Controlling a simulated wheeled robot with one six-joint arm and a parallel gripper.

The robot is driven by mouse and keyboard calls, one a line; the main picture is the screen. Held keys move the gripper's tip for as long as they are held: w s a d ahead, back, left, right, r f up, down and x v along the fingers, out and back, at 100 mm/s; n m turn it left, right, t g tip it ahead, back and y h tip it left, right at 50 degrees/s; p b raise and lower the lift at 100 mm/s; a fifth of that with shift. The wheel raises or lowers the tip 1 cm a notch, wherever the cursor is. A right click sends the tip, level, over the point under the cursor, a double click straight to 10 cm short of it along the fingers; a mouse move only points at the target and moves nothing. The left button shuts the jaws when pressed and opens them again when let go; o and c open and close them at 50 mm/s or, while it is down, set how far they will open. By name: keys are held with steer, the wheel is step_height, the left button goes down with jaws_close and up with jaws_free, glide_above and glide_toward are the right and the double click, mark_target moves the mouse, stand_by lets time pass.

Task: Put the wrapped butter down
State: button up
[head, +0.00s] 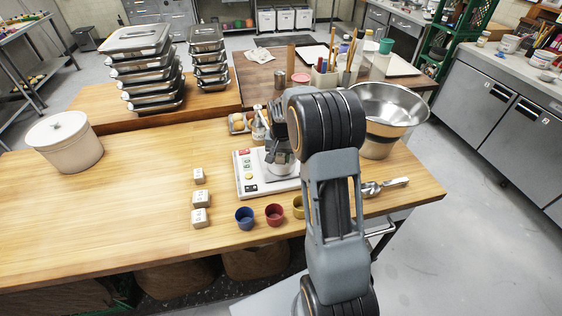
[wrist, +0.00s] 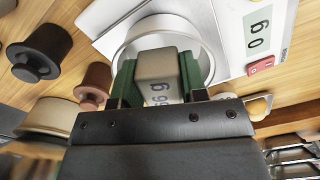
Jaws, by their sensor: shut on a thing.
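My gripper (wrist: 157,78) is shut on the wrapped butter (wrist: 157,66), a small pale block with grey printing, between its green fingers. In the wrist view the butter is in front of a round, pale bowl (wrist: 135,38) on the white scale (wrist: 226,22). The scale's display reads 0 g. I cannot tell whether the butter touches the bowl. In the head view my gripper (head: 281,152) is over the scale (head: 247,174), and the butter is hidden there.
Several printed white blocks (head: 200,198) lie left of the scale. A blue cup (head: 244,218), a red cup (head: 275,214) and a yellow cup (head: 298,206) stand in front. A large steel bowl (head: 392,104) is at right.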

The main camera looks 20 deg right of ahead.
mark_target(281, 163)
steer(key=shift+w+d+f, duration=0.15)
steer(key=shift+w+f, duration=0.05)
steer(key=shift+f, duration=1.65)
steer(key=shift+f, duration=0.2)
steer(key=o, duration=0.7)
